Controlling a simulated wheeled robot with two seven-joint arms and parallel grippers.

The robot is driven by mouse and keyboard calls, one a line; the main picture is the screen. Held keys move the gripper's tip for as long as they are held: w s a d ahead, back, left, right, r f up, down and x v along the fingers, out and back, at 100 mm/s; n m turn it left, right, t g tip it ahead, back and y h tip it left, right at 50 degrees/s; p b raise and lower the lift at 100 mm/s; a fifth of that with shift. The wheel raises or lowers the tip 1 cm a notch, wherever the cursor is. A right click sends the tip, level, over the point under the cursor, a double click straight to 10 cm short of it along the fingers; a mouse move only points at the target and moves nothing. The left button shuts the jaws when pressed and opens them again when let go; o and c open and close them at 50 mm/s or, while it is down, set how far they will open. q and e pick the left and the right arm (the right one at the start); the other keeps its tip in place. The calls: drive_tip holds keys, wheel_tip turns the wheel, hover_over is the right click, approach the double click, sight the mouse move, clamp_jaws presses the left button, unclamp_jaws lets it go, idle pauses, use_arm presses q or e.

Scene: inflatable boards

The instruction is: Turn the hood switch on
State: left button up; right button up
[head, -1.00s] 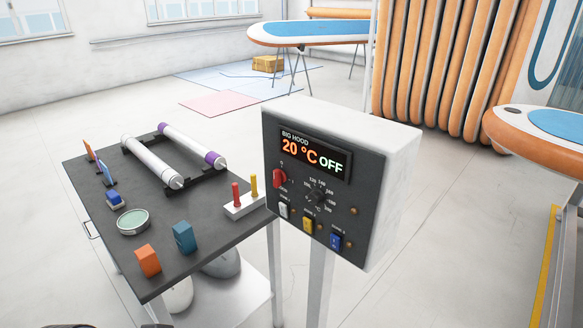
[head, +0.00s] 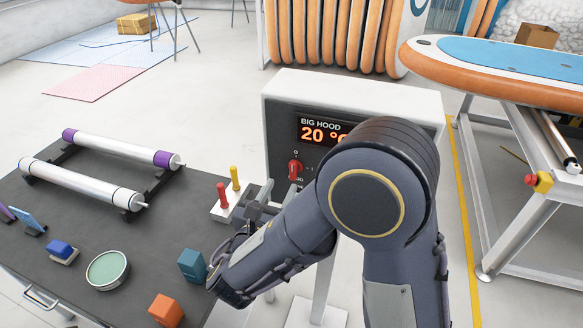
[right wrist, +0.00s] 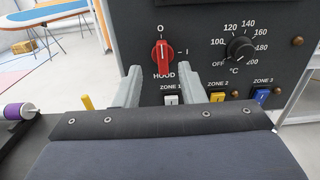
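The grey-fronted BIG HOOD control box (head: 284,135) stands beside the black table. Its red hood switch (head: 294,168) also shows in the right wrist view (right wrist: 162,57), upright and in line with the O mark, with the I mark to its right. The display (head: 318,131) reads 20; my arm hides its right part. My right gripper (head: 262,200) is open and empty in front of the box. In the right wrist view its fingers (right wrist: 172,85) stand apart below and to either side of the red switch; contact cannot be made out. My left gripper is out of view.
A temperature dial (right wrist: 240,49) and white, yellow and blue zone switches (right wrist: 217,97) are close by on the panel. Red and yellow levers (head: 223,194) stand at the table edge. Rollers, a round tin (head: 107,270) and blocks lie on the table.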

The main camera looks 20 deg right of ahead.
sight(292, 170)
drive_tip(key=p+x, duration=0.1)
drive_tip(key=x, duration=0.6)
drive_tip(key=shift+w+d+p, duration=0.1)
drive_tip(key=shift+d+p, duration=0.15)
drive_tip(key=shift+p, duration=0.05)
drive_tip(key=shift+c, duration=0.3)
drive_tip(key=c, duration=0.6)
drive_tip(key=shift+f+m+b, duration=0.25)
drive_tip(key=shift+m+b, duration=0.15)
drive_tip(key=shift+b, duration=0.45)
drive_tip(key=m+b, duration=0.5)
drive_tip(key=b, duration=0.3)
drive_tip(key=f+m+b, duration=0.1)
drive_tip(key=m+b, duration=0.4)
drive_tip(key=b, duration=0.4)
drive_tip(key=d+m+b, duration=0.1)
drive_tip(key=m+b, duration=0.4)
drive_tip(key=b, duration=0.4)
drive_tip(key=shift+s+f+m, duration=0.2)
drive_tip(key=shift+s+m, duration=0.2)
drive_tip(key=shift+r+m+b, duration=0.15)
drive_tip(key=shift+m+b, duration=0.55)
drive_tip(key=shift+b, duration=0.3)
